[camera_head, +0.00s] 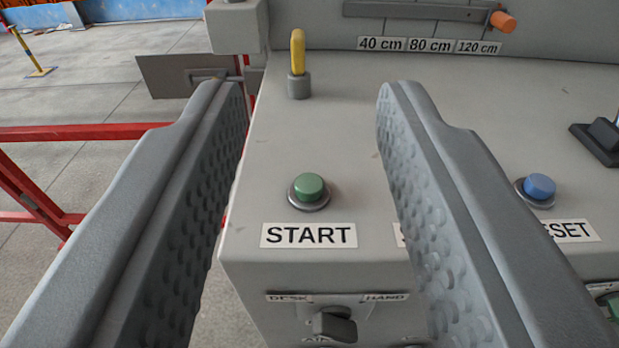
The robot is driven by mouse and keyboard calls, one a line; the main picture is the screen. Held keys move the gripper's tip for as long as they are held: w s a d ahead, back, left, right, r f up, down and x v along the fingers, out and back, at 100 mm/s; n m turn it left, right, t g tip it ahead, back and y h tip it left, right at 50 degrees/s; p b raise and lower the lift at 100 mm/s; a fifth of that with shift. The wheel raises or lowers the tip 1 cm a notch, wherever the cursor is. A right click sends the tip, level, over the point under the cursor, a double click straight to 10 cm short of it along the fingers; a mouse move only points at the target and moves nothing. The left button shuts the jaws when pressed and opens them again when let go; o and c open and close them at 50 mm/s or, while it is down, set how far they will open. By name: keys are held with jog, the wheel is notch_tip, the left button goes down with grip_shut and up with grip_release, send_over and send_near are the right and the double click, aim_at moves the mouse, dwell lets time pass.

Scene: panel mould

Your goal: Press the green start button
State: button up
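The green start button (309,188) sits in a dark metal ring on the top face of a grey control panel (330,130). A white START label (308,235) is just in front of it. My gripper (310,90) is open and empty, its two grey fingers wide apart. In the picture the button lies between the fingers, nearer the left one. The button is fully visible and neither finger appears to touch it. How far the fingers are above the panel cannot be told.
A blue button (540,187) with a partly hidden RESET label (574,230) is to the right. A yellow lever (298,60) stands behind the green button. An orange-tipped slider (502,21) is at the back. A black rotary switch (335,325) is on the front face. Red rails (70,132) are at left.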

dwell(0.3)
grip_shut()
dwell(1.6)
